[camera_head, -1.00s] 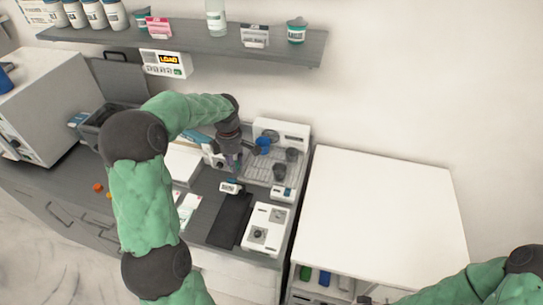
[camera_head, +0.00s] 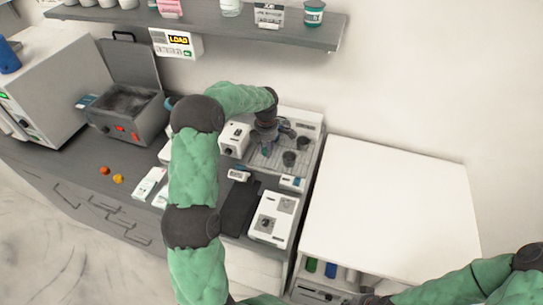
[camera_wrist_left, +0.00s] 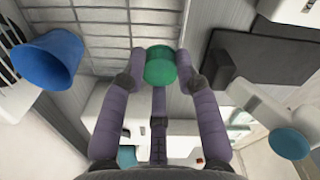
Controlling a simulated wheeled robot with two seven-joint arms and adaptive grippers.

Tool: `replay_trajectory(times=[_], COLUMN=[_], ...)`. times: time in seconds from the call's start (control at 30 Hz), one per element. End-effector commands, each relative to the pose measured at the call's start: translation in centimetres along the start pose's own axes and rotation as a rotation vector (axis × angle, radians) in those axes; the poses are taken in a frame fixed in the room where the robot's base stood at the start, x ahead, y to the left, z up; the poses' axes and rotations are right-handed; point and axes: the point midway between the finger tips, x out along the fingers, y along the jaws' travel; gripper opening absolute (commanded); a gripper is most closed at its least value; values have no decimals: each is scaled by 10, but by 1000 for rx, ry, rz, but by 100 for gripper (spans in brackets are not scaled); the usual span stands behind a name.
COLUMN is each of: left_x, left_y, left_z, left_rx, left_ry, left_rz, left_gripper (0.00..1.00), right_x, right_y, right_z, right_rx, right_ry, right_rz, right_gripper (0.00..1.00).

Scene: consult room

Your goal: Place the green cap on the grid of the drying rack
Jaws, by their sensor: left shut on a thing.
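The green cap (camera_wrist_left: 160,66) is between the two fingertips of my left gripper (camera_wrist_left: 158,72) in the left wrist view; the gripper is shut on it. In the head view my left gripper (camera_head: 264,151) hangs over the left part of the drying rack, and a bit of green shows at its tips. The drying rack (camera_head: 312,122) is white with a grey grid (camera_head: 270,161). In the left wrist view the grid (camera_wrist_left: 84,45) lies below and behind the cap, which looks apart from it. My right gripper (camera_head: 372,299) is only partly visible at the bottom edge.
Dark cups (camera_head: 289,158) stand on the rack's right part. A blue cup (camera_wrist_left: 48,62) shows beside the gripper in the wrist view. A black mat (camera_head: 240,207) and a white device (camera_head: 272,217) lie in front. A shelf (camera_head: 210,30) runs above; a white cabinet top (camera_head: 390,200) is clear.

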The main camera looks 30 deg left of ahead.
Motion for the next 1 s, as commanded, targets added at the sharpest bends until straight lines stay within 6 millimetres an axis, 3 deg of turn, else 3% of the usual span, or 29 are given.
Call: replay_trajectory(times=[0.37, 0.6, 0.97, 1.0], left_x=[25, 54, 57, 57], left_y=[5, 5, 5, 5], left_z=[20, 18, 18, 18], left_rx=[0, -1, 0, 0], left_ry=[0, -1, -1, -1], left_rz=[0, 0, 1, 0], left_gripper=[9, 9, 9, 37], right_x=[2, 3, 6, 6], right_y=[0, 1, 2, 2], right_z=[0, 0, 0, 0], right_rx=[0, 0, 0, 0], right_ry=[0, 0, 0, 0], right_rz=[0, 0, 0, 0], right_gripper=[0, 0, 0, 0])
